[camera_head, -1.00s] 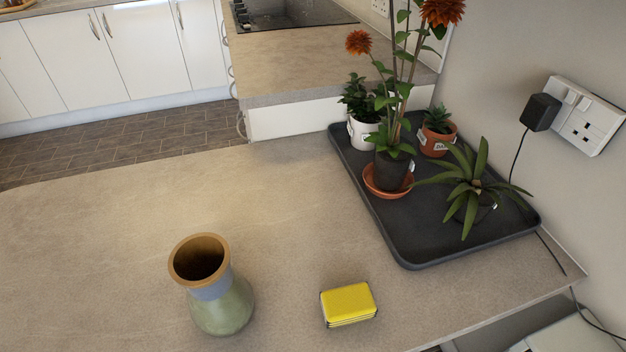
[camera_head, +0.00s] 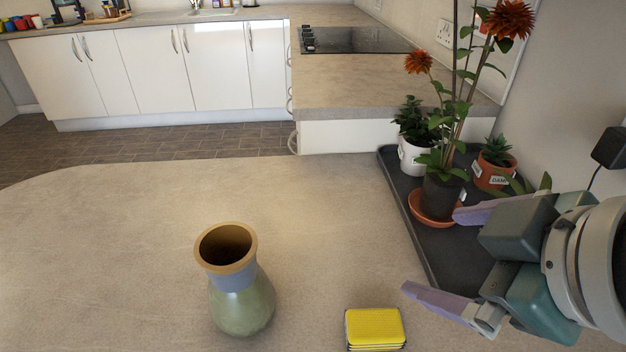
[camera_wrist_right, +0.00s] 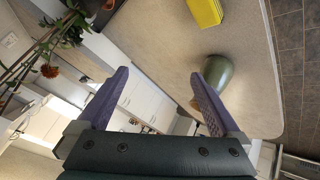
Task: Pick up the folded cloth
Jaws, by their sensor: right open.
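The folded cloth (camera_head: 375,328) is a small yellow stack lying on the counter at the bottom of the head view. It also shows at the top of the right wrist view (camera_wrist_right: 205,11). My right gripper (camera_head: 430,252) comes in from the right in the head view, its purple fingers spread apart and empty. It is above and to the right of the cloth, apart from it. In the wrist view the open fingers (camera_wrist_right: 158,92) have nothing between them in their grasp. My left gripper is not in view.
A green vase with a tan rim (camera_head: 241,300) stands left of the cloth. A dark tray (camera_head: 405,185) with several potted plants is at the right, partly behind my right gripper. The counter (camera_head: 110,240) is clear on the left.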

